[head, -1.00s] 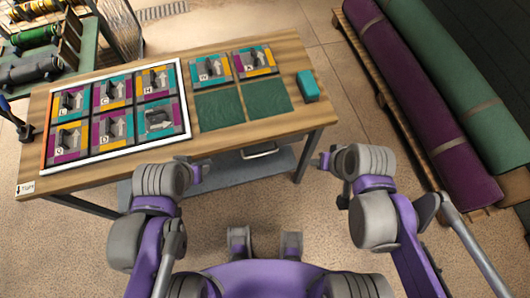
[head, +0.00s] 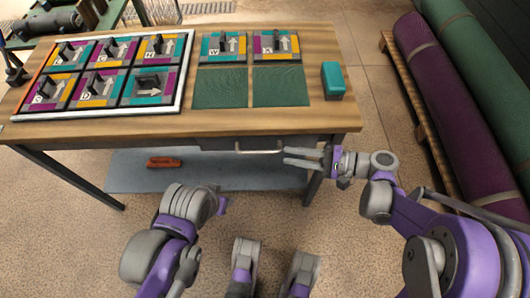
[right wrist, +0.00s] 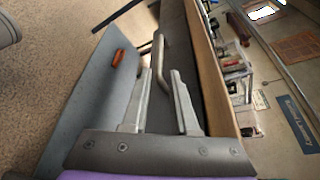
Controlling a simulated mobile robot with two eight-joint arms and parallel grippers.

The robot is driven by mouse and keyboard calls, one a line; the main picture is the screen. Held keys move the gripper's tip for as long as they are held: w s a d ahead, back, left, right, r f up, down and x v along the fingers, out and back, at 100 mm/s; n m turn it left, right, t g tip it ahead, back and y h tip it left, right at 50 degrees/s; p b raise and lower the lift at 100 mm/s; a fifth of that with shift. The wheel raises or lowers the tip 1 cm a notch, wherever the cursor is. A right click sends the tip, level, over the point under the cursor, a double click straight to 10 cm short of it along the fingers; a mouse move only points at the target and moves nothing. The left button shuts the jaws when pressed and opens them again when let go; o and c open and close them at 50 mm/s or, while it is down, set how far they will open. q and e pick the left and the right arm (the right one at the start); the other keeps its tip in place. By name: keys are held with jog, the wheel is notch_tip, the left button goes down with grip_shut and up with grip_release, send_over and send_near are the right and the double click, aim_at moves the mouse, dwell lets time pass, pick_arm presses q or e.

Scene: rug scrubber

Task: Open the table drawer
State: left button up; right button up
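The table drawer (head: 223,143) is a dark front under the tabletop's near edge, with a metal bar handle (head: 262,151). The drawer looks shut. My right gripper (head: 284,156) is open at the right end of the handle, its fingers pointing left. In the right wrist view the handle (right wrist: 158,55) rises between and just beyond the two open fingertips (right wrist: 161,75); I cannot tell whether they touch it. My left arm is low in front of the table; its gripper's fingers are mostly hidden behind the arm.
The wooden table (head: 330,115) carries a framed board of tiles (head: 186,75), green squares (head: 220,88) and a teal block (head: 332,80). A lower shelf (head: 225,178) holds a red-brown brush (head: 163,162). Rolled rugs (head: 455,110) lie on a pallet at right.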

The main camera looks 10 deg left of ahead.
aim_at(261, 152)
jog(key=b+x, duration=0.1)
jog(key=x, duration=0.8)
jog(key=shift+a+f, duration=0.1)
jog(key=shift+a, duration=0.2)
grip_shut()
dwell(1.0)
